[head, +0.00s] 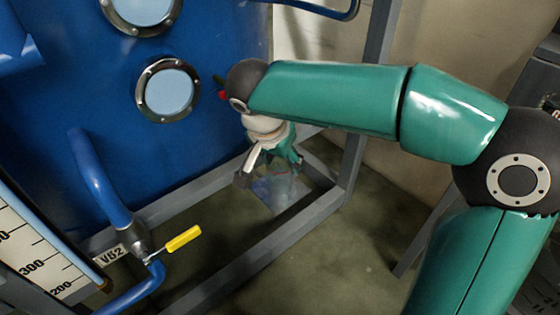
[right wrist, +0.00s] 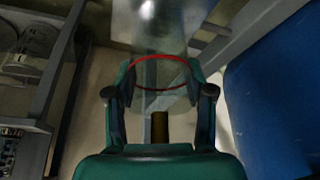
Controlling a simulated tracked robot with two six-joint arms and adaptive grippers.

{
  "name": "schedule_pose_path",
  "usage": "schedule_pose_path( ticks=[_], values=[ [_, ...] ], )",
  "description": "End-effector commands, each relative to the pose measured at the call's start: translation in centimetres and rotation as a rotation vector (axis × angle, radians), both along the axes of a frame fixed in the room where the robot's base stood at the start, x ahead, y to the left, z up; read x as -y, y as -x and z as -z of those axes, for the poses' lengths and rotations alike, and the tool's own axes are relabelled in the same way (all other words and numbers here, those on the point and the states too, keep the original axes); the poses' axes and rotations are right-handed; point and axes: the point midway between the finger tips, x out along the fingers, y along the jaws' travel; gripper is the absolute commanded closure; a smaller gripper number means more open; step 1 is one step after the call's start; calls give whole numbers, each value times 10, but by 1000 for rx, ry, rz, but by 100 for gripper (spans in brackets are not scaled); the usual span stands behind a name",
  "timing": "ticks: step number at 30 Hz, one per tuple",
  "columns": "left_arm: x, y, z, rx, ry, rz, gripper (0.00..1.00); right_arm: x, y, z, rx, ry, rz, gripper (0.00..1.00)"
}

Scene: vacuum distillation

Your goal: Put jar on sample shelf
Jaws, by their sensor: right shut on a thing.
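My right gripper (head: 278,165) hangs down at the end of my green arm, beside the blue tank. In the right wrist view, its two green fingers (right wrist: 158,95) are shut on the sides of a clear jar (right wrist: 160,60) with a red ring around it. The jar is see-through, so its ends are hard to make out. In the head view the jar (head: 272,192) shows faintly below the gripper, above the floor near the grey frame. I cannot tell the sample shelf for certain in either view. My left gripper is out of view.
The blue tank (head: 70,90) with round portholes (head: 168,90) fills the left. A grey frame (head: 270,232) runs below it and a post (head: 368,110) stands behind my arm. A yellow valve handle (head: 183,239) sticks out at the lower left. Dark racking (right wrist: 40,130) lies left in the wrist view.

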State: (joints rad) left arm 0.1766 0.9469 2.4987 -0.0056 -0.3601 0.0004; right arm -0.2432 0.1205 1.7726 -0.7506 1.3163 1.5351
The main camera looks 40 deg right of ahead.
Motion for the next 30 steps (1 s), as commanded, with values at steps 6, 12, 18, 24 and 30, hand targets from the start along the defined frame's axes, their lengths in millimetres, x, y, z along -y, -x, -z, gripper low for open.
schedule_pose_path(
  ticks=[6, 12, 18, 24, 30],
  values=[
    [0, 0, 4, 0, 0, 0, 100, 0, 0, 3, 0, 0, 1, 86],
    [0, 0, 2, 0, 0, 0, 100, 0, 0, 2, 0, 0, 1, 22],
    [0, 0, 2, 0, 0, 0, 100, 0, 0, 2, 0, 0, 1, 22],
    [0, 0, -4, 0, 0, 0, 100, -2, 1, -7, 1, -1, 1, 22],
    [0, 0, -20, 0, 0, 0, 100, -13, 6, -38, 3, -2, -2, 22]
  ],
)
